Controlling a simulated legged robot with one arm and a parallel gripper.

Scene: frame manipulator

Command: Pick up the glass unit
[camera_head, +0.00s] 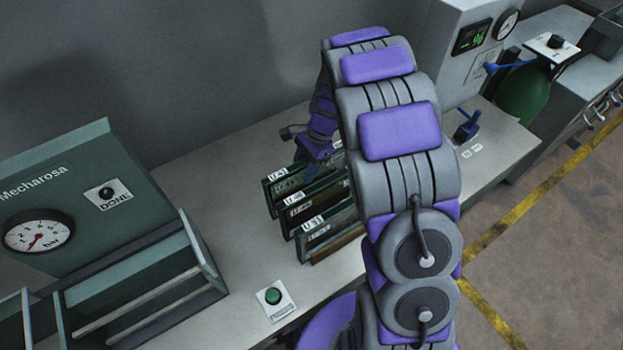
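The nearest glass unit (328,229) sits in a brown slotted holder (336,245). Another glass unit (300,207) stands behind it, and a farther one (287,183) behind that. My arm hides their right ends. The label text is too small to read surely. My gripper (293,132) is at the far side of the row, above or behind the farthest units. It is small and partly hidden by my arm, so I cannot tell its opening or any contact.
A green machine (75,195) with a pressure gauge and rails stands at the left. A blue-handled valve (467,126) and a green cylinder (523,95) are at the right. The bench between machine and units is clear.

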